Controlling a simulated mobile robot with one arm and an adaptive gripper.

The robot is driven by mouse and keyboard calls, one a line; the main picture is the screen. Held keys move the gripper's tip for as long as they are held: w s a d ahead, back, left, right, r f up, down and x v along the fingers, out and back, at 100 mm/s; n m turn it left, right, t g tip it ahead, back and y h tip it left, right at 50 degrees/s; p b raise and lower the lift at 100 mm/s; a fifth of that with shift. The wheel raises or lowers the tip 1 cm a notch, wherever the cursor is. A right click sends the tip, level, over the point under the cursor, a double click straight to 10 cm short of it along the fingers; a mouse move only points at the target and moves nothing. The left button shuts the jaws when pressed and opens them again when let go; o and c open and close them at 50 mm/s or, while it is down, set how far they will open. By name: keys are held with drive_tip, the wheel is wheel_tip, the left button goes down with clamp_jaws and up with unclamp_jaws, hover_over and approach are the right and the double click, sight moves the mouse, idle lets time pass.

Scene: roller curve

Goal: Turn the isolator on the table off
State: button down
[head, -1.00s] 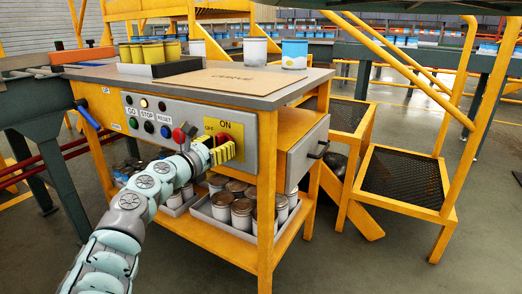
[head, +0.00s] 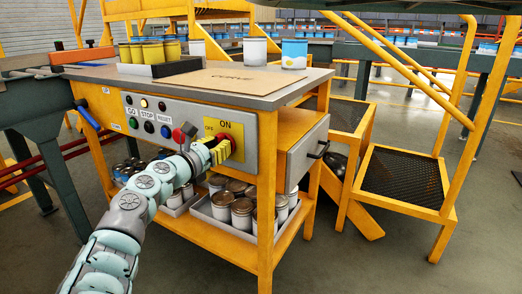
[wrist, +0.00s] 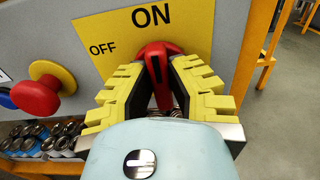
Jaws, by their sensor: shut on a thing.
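The isolator is a red rotary handle (wrist: 158,49) on a yellow plate (wrist: 105,45) on the table's grey front panel. ON is printed above the handle and OFF to its upper left. In the wrist view the handle stands about upright, towards ON. My gripper (wrist: 157,76) has its yellow stepped fingers on either side of the handle and is shut on it. The fingers and wrist hide the handle's lower part. In the head view my gripper (head: 220,153) is at the plate, with the red of the isolator (head: 232,144) showing beside the fingers.
A red mushroom button (wrist: 36,98) on a yellow base sits left of the isolator. GO, STOP and RESET buttons (head: 149,127) are further left. Cans stand in a tray (head: 222,224) on the shelf below.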

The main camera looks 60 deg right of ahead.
drive_tip(key=shift+n, duration=0.3)
drive_tip(key=n+p, duration=0.4)
drive_tip(key=shift+w+r, duration=0.1)
drive_tip(key=shift+w, duration=0.1)
drive_tip(key=n+p, duration=0.4)
drive_tip(key=n, duration=0.1)
drive_tip(key=shift+w+n, duration=0.1)
drive_tip(key=shift+n, duration=0.3)
drive_tip(key=n+p, duration=0.2)
drive_tip(key=n, duration=0.1)
drive_tip(key=n+p, duration=0.1)
drive_tip(key=n, duration=0.1)
drive_tip(key=shift+w+f, duration=0.1)
drive_tip(key=shift+f, duration=0.2)
drive_tip(key=shift+f+n+p, duration=0.2)
drive_tip(key=shift+n+p, duration=0.65)
drive_tip(key=shift+n, duration=0.35)
drive_tip(key=shift+f+n, duration=0.1)
drive_tip(key=shift+n, duration=0.2)
drive_tip(key=c, duration=0.9)
unclamp_jaws()
